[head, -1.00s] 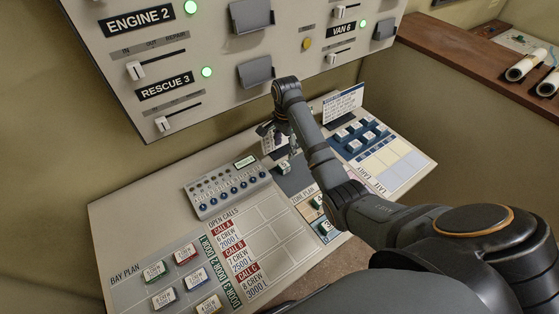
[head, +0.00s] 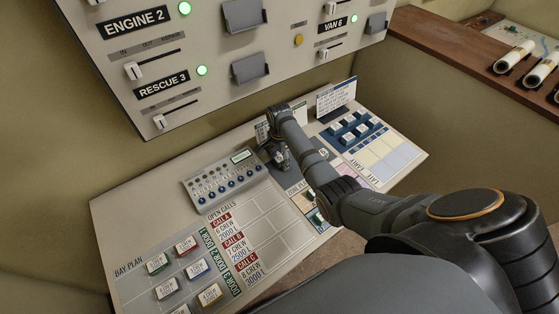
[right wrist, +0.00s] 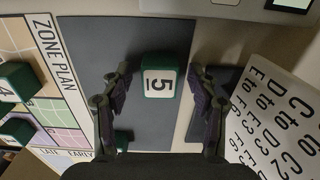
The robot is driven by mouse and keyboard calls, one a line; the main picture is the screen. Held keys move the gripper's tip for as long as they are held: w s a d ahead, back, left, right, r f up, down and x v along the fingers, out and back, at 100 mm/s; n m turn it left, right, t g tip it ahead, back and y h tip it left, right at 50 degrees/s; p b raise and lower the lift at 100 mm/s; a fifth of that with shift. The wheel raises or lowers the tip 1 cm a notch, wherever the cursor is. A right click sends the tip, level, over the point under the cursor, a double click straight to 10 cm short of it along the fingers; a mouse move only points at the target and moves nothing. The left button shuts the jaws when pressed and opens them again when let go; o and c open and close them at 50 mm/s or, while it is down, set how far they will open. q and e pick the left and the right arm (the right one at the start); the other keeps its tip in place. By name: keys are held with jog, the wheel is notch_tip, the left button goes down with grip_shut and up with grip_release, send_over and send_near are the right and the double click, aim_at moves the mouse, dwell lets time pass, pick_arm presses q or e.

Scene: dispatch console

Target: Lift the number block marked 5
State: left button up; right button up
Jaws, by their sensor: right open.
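The number block marked 5 (right wrist: 162,78) is green with a white face. In the right wrist view it lies on a dark grey mat (right wrist: 90,45), ahead of and between the fingers of my right gripper (right wrist: 161,95). The gripper is open, with a finger on each side and a gap to the block. In the head view my right gripper (head: 281,160) is low over the console; the block is not clearly visible there behind the arm. My left gripper is not in view.
The zone plan board (right wrist: 50,80) with other green blocks (right wrist: 15,82) lies left in the wrist view. A printed card (right wrist: 285,115) stands or lies on the right. In the head view a keypad device (head: 226,180) and crew tiles (head: 197,268) sit left of my arm.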

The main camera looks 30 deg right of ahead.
aim_at(280, 158)
jog(key=c, duration=1.1)
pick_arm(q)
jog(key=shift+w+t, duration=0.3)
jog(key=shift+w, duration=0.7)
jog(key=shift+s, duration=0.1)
pick_arm(e)
jog(key=shift+r, duration=0.1)
jog(key=shift+r, duration=0.25)
notch_tip(280, 158, up, 3)
jog(key=shift+w+f, duration=0.1)
jog(key=shift+f, duration=0.05)
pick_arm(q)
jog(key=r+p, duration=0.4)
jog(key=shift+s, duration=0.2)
pick_arm(e)
jog(key=s+r, duration=0.3)
jog(key=s, duration=0.1)
jog(key=s+a+r, duration=0.1)
jog(key=s+r, duration=0.2)
jog(key=s, duration=0.2)
jog(key=s+r, duration=0.3)
jog(key=s, duration=0.2)
jog(key=shift+s+a+r, duration=0.1)
jog(key=shift+a+r, duration=0.15)
jog(key=shift+r, duration=0.1)
